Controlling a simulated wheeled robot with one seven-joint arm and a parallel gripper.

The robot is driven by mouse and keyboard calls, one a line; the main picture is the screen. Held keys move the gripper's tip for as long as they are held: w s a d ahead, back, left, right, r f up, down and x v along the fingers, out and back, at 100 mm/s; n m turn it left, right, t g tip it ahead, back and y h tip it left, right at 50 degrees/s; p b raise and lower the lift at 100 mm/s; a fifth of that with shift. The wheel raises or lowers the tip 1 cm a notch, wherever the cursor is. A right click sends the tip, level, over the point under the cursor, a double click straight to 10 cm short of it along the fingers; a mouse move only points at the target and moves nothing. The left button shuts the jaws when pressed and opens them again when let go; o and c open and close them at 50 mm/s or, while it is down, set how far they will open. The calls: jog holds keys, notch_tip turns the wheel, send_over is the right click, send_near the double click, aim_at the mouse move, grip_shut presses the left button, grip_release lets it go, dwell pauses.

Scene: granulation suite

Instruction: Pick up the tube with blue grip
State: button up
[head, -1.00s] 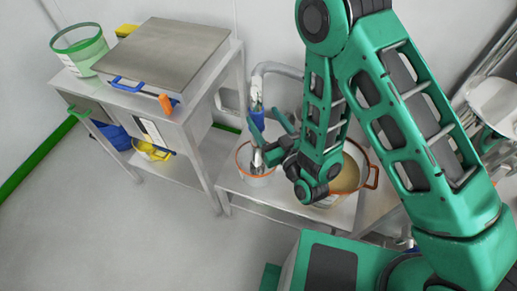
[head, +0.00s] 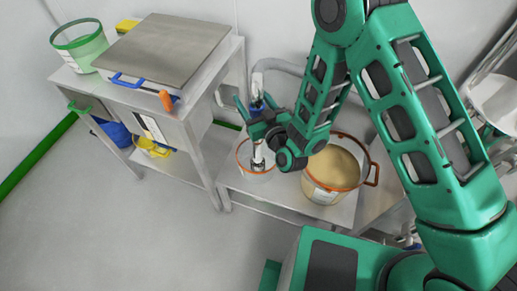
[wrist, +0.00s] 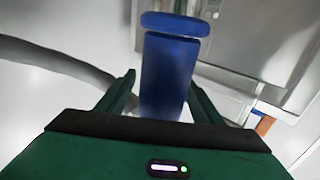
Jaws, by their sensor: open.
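The tube with a blue grip stands roughly upright in a pale container with an orange rim (head: 240,165) in the head view. Its metal lower end (head: 258,152) shows there, and the blue grip (head: 258,103) is partly covered by my gripper (head: 254,107). In the wrist view the blue grip (wrist: 167,75) fills the middle, with a wider blue cap on top. My gripper (wrist: 160,90) is open, with one finger on each side of the grip. I cannot tell whether either finger touches it.
A larger pot of tan powder (head: 334,168) stands close to the right on the same low bench (head: 285,203). A grey hose (wrist: 50,58) runs behind the tube. A higher metal table (head: 205,125) with a lidded box and green-rimmed bucket (head: 78,45) is at left.

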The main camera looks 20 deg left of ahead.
jog(key=shift+c, duration=0.5)
grip_shut()
jog(key=shift+r, duration=0.1)
